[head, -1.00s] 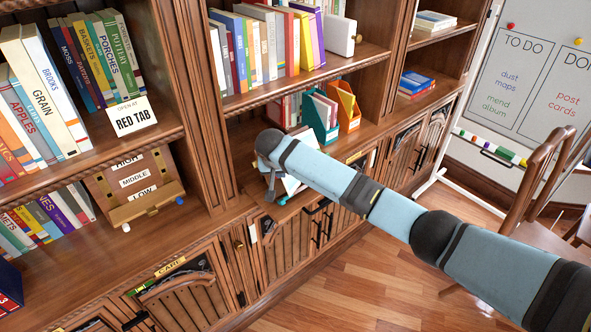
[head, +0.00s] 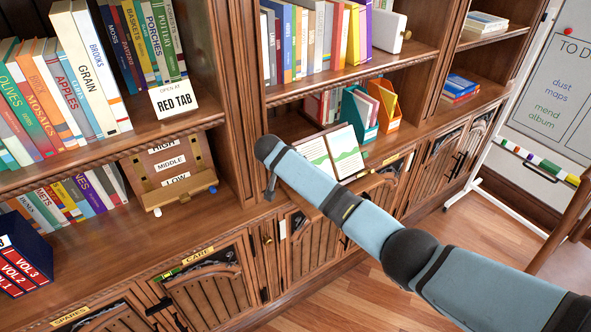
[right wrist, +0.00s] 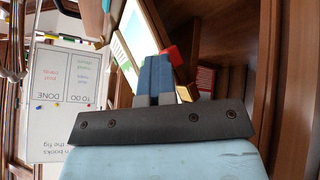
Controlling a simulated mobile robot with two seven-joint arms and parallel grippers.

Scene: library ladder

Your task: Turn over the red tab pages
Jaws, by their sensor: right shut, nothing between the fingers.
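A white card reading "RED TAB" (head: 174,98) stands on the left shelf. My left gripper is not in view.
A teal file holder (head: 358,112) and an orange one (head: 384,106) stand behind the book. Cabinet doors lie below. A whiteboard (head: 565,80) stands at right.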

